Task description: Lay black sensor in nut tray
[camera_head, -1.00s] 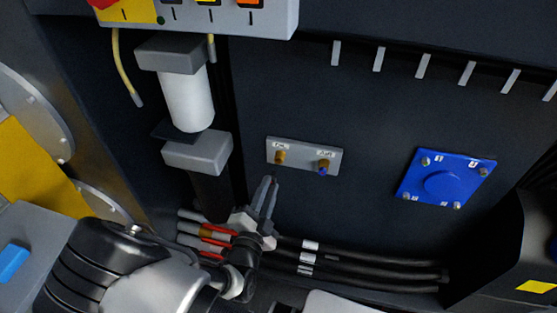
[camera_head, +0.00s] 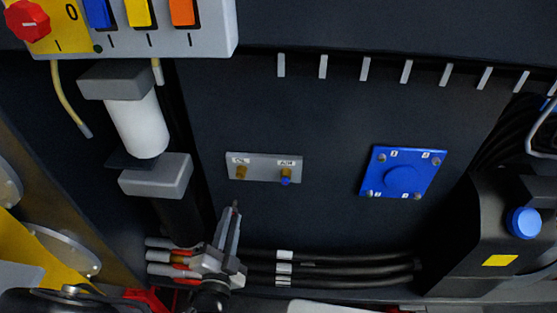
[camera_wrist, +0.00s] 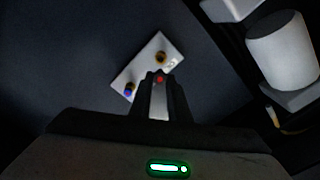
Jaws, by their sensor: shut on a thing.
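My gripper (camera_head: 234,208) points up in the head view, below and slightly left of the grey sensor plate (camera_head: 263,167). Its narrow jaws are shut on a small dark piece at their tips, which looks like the black sensor (camera_head: 236,203). In the wrist view the jaws (camera_wrist: 161,85) hold it, with a red spot at its end (camera_wrist: 160,78). Most of it is hidden between the jaws. The plate carries two brass fittings, the right one with a blue end (camera_head: 285,176). I cannot make out the nut tray; a pale edge (camera_head: 330,307) shows at the bottom.
A white filter cylinder (camera_head: 137,127) stands upper left of my gripper. Black hoses (camera_head: 340,268) run low along the wall, with red-marked ends behind my gripper. A blue cover (camera_head: 405,173) and a dark housing (camera_head: 495,235) are to the right. The wall between is clear.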

